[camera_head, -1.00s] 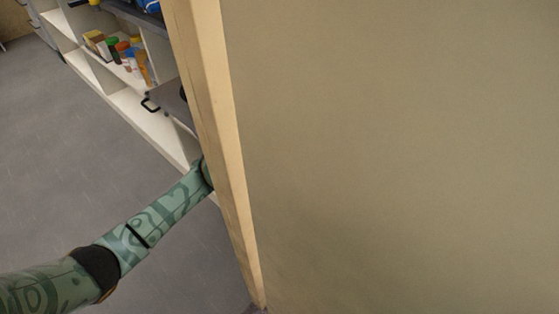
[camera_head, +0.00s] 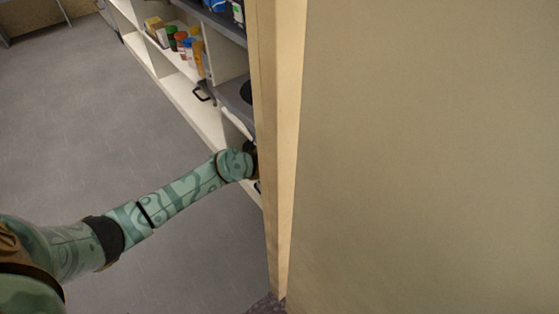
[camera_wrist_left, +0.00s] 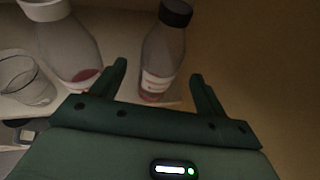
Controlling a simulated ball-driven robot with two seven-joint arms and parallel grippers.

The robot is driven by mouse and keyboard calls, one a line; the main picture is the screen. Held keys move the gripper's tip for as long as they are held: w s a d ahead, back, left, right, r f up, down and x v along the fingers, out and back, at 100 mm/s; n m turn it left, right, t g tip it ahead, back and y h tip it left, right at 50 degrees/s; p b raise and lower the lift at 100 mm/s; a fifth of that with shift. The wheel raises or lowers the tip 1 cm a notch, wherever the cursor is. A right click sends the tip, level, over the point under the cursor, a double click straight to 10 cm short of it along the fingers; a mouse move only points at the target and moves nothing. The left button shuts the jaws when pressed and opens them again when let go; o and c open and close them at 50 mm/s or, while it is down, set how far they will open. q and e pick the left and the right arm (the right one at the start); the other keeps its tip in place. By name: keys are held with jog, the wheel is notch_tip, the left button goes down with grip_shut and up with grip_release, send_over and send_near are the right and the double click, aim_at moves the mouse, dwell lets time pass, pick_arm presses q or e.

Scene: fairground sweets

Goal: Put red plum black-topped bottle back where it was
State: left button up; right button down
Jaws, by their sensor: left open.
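The black-topped bottle (camera_wrist_left: 162,52) stands upright on a pale shelf in the left wrist view, with a reddish band low on it. My left gripper (camera_wrist_left: 160,78) is open, its two green fingers reaching toward the bottle's lower part, one to each side in the picture. I cannot tell whether they touch it. In the head view my left arm reaches to the shelf unit, and its gripper is hidden behind the wooden edge. My right gripper is not in view.
A white-capped bottle (camera_wrist_left: 66,45) and a clear glass (camera_wrist_left: 26,80) stand left of the black-topped bottle. A wooden post (camera_head: 278,150) and a wide beige panel (camera_head: 430,150) block the right side. Small coloured containers (camera_head: 188,46) fill a shelf cubby. Grey floor (camera_head: 90,130) is clear at left.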

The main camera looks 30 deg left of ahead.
pick_arm(q)
jog(key=p+v, duration=0.1)
jog(key=v, duration=0.4)
jog(key=s+a+f+n+y, duration=0.2)
jog(key=s+f+n+y, duration=0.2)
jog(key=s+f+n, duration=0.65)
jog(key=s+a+f+n+y, duration=0.2)
jog(key=s+f+n+y, duration=0.2)
jog(key=s+f+n, duration=0.7)
jog(key=s+f+n+g, duration=0.2)
jog(key=s+n+g, duration=0.2)
jog(key=s, duration=0.8)
jog(key=s+d+f+n+g, duration=0.1)
jog(key=s+f+n+g, duration=0.2)
jog(key=s+n, duration=0.3)
jog(key=s+d+f+n+g+y, duration=0.1)
jog(key=s+f+n+g, duration=0.2)
jog(key=s, duration=1.4)
jog(key=shift+s+d+f+n+g, duration=0.2)
jog(key=shift+s+d+n+g, duration=0.1)
jog(key=shift+n+g, duration=0.75)
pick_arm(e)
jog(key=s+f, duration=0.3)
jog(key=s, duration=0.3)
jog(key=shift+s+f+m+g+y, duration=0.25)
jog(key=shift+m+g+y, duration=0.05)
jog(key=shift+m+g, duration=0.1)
